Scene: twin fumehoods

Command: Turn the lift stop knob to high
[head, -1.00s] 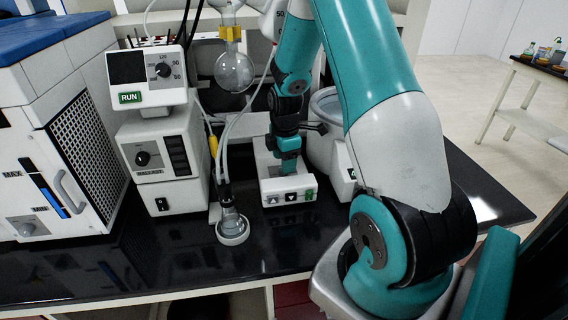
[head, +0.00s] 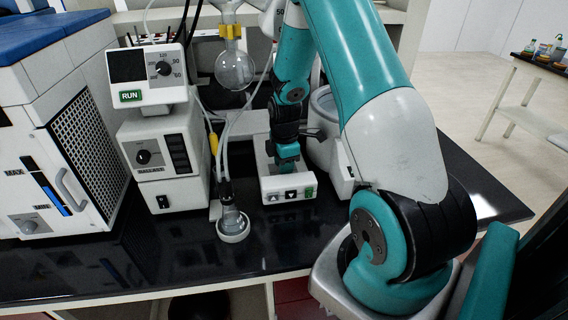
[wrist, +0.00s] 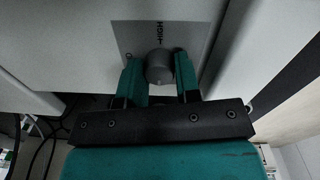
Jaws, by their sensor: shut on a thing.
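The lift stop knob (wrist: 159,68) is a round grey knob on a light grey plate (wrist: 196,36) in the wrist view. The word HIGH is printed on the plate just above the knob. My gripper (wrist: 159,75) has its two teal fingers on either side of the knob and is shut on it. I cannot tell where the knob's pointer sits. In the head view my gripper (head: 288,164) reaches down behind the front panel of a white unit (head: 288,187) with arrow buttons. The knob is hidden there.
A glass receiving flask (head: 232,222) stands left of the white unit, with a round flask (head: 234,70) above it. A rounded white vessel (head: 325,130) is close at my gripper's right. A control box (head: 165,150) stands further left.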

